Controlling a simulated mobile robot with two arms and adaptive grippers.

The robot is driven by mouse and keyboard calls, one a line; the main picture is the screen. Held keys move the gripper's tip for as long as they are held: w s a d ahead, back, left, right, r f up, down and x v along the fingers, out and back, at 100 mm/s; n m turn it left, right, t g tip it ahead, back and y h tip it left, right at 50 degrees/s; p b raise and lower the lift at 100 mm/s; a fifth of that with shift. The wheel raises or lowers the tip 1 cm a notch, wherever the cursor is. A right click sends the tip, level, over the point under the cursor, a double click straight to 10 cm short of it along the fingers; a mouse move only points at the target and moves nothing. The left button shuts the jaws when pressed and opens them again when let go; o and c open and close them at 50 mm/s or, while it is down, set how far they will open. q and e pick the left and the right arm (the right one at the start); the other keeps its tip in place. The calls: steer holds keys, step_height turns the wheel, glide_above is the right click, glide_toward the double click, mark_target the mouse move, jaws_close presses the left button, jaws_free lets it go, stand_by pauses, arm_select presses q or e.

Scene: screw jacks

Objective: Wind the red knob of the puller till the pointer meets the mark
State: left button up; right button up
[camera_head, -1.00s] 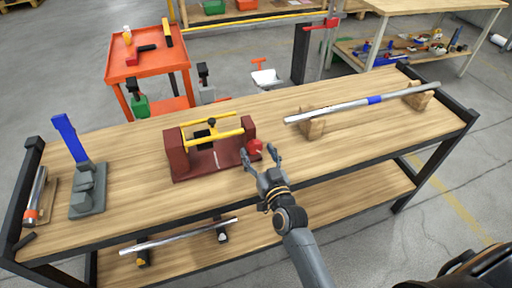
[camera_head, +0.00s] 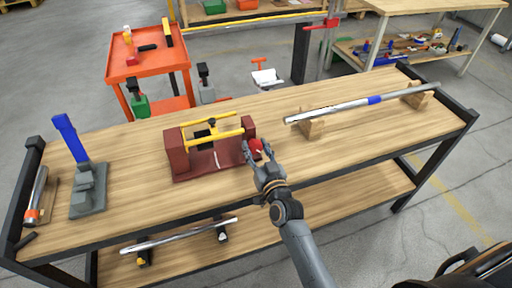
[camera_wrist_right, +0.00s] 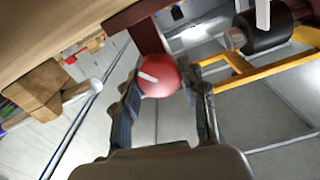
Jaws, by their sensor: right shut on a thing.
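The puller (camera_head: 205,158) is a dark red frame with yellow rods on the workbench. It carries a black piece (camera_head: 212,122) between the rods and a white line (camera_head: 216,160) on its base. I cannot tell which part is the pointer. The red knob (camera_head: 256,146) is at its right end. My right gripper (camera_head: 254,150) is shut on the red knob. In the right wrist view the red knob (camera_wrist_right: 159,76), with a white stripe, sits between the two fingers. My left gripper is not in view.
A steel bar with a blue band (camera_head: 350,106) rests on wooden blocks at the right. A grey stand with a blue lever (camera_head: 80,165) is at the left. The bench (camera_head: 300,165) is bare in front of the puller. An orange cart (camera_head: 150,65) stands behind.

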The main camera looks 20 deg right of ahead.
steer(key=shift+m, duration=0.4)
steer(key=o, duration=1.1)
steer(key=shift+o, duration=0.2)
steer(key=shift+s, duration=0.1)
steer(key=s, duration=1.1)
steer(key=shift+s+d, duration=0.2)
steer(key=shift+s, duration=0.2)
